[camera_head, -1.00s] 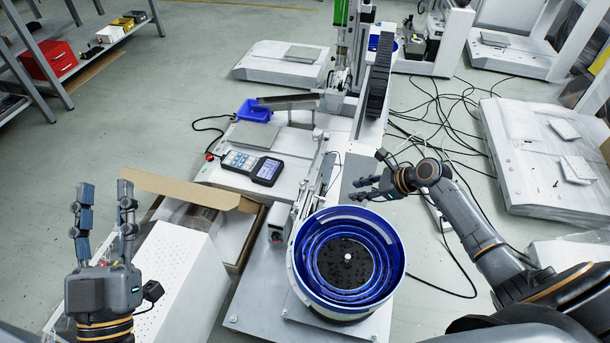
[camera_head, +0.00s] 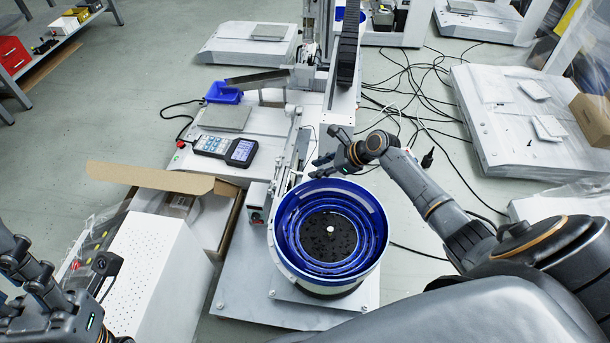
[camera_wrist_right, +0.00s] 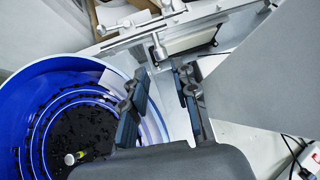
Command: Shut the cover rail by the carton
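The cover rail (camera_head: 286,163) is a narrow pale metal strip with small fittings, running up from the blue bowl feeder (camera_head: 330,235) to the right of the open carton (camera_head: 150,178). In the right wrist view a metal rail with a round knob (camera_wrist_right: 160,48) crosses the top. My right gripper (camera_head: 318,168) is at the rail's right side, just above the bowl's far rim. In the wrist view its fingers (camera_wrist_right: 160,105) are apart with nothing between them. My left gripper (camera_head: 25,270) is at the lower left, cut by the frame edge, its fingers apart.
A handheld controller (camera_head: 225,148) and a blue bin (camera_head: 223,93) lie on the machine's base beyond the carton. A white perforated box (camera_head: 155,275) stands in front of the carton. Black cables (camera_head: 415,90) cover the floor to the right.

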